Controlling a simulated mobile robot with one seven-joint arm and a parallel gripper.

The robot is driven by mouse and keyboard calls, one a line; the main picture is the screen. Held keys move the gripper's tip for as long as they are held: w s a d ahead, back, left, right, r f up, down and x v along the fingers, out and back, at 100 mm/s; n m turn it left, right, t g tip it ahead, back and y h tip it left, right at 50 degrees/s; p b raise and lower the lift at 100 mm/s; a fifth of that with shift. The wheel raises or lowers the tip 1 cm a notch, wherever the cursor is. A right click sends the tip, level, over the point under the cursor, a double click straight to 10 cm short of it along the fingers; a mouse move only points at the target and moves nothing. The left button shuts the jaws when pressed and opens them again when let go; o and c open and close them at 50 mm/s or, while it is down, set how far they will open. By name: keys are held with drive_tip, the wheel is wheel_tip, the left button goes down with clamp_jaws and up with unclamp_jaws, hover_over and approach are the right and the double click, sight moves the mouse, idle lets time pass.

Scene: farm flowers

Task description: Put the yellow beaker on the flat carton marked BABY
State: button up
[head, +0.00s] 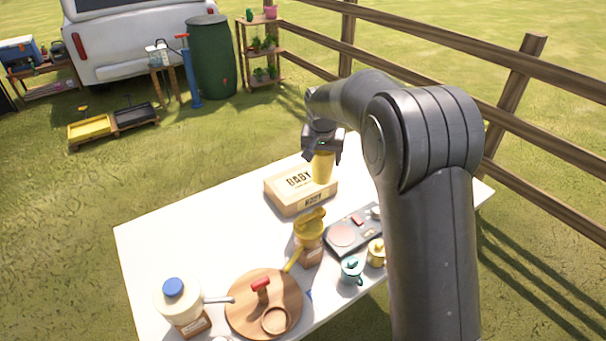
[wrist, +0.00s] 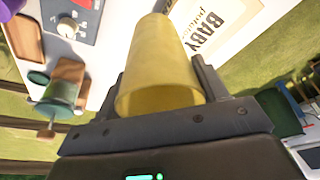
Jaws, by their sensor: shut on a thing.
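The yellow beaker (head: 322,168) is held in my gripper (head: 322,150), which is shut on it. In the head view the beaker hangs upright over the right part of the flat carton marked BABY (head: 285,198). I cannot tell whether its base touches the carton top. In the wrist view the beaker (wrist: 160,75) fills the space between the fingers of my gripper (wrist: 158,95). The carton's BABY label (wrist: 208,28) shows beyond it, and part of the carton is hidden behind the beaker.
On the white table (head: 165,230), a yellow-topped jar (head: 310,230), a dark hotplate (head: 350,236), a teal mug (head: 351,270) and a yellow mug (head: 376,252) stand nearer than the carton. A round wooden board (head: 240,312) and a blue-capped jug (head: 180,302) are at the front. The table's left part is clear.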

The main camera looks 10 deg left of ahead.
drive_tip(key=shift+w+a+f, duration=0.15)
drive_tip(key=shift+a+f, duration=0.8)
drive_tip(key=shift+f, duration=0.3)
drive_tip(key=shift+w+a+f, duration=0.1)
drive_tip(key=shift+a+f, duration=0.85)
drive_tip(key=shift+f, duration=0.3)
drive_tip(key=shift+w+a+f, duration=0.15)
drive_tip(key=shift+a+f, duration=0.8)
drive_tip(key=shift+f, duration=0.3)
drive_tip(key=shift+f, duration=0.15)
drive_tip(key=o, duration=1)
drive_tip(key=shift+c, duration=0.2)
